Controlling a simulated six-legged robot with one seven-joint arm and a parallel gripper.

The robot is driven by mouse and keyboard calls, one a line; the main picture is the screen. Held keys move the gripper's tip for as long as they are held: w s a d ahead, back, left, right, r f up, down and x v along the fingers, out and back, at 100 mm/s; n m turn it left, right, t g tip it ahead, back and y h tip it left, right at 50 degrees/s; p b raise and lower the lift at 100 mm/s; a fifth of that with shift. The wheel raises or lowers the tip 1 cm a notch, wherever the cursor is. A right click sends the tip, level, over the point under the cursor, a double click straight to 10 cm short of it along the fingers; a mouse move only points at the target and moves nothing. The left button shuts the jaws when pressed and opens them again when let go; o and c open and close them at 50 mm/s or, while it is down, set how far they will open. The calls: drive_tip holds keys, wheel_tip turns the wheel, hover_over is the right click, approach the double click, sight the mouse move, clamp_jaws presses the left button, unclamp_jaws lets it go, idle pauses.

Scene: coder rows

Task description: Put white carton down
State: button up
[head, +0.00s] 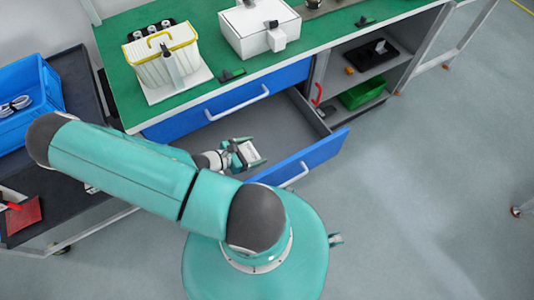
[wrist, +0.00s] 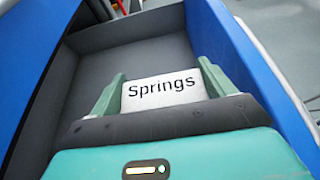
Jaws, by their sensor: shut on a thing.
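The white carton (wrist: 163,92), marked "Springs", is between the two green fingers of my gripper (wrist: 162,93) in the wrist view. In the head view my gripper (head: 246,154) is over the open blue-fronted drawer, with the white carton (head: 248,151) in its jaws. The drawer (wrist: 130,40) has a dark grey inside, and its bare floor (head: 285,125) shows around the gripper. I cannot tell whether the carton touches the drawer floor. The carton's lower part is hidden by my gripper in the wrist view.
The drawer's blue front (head: 305,158) stands out from the green-topped bench (head: 200,40). A yellow-rimmed white basket (head: 165,62) and a large white box (head: 258,27) stand on the bench. Right of the drawer are shelves with a green bin (head: 362,93). A blue crate (head: 30,100) is at left.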

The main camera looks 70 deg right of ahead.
drive_tip(key=s+d+f, duration=0.2)
drive_tip(key=d+f, duration=0.1)
drive_tip(key=s+d+f, duration=0.2)
drive_tip(key=d+f, duration=0.1)
drive_tip(key=d, duration=0.1)
drive_tip(key=s+d+f, duration=0.2)
drive_tip(key=d+f, duration=0.1)
drive_tip(key=shift+s+d, duration=0.15)
drive_tip(key=shift+s, duration=0.2)
drive_tip(key=shift+s+d+f, duration=0.1)
drive_tip(key=shift+d+f, duration=0.1)
drive_tip(key=shift+f, duration=1.6)
drive_tip(key=o, duration=1)
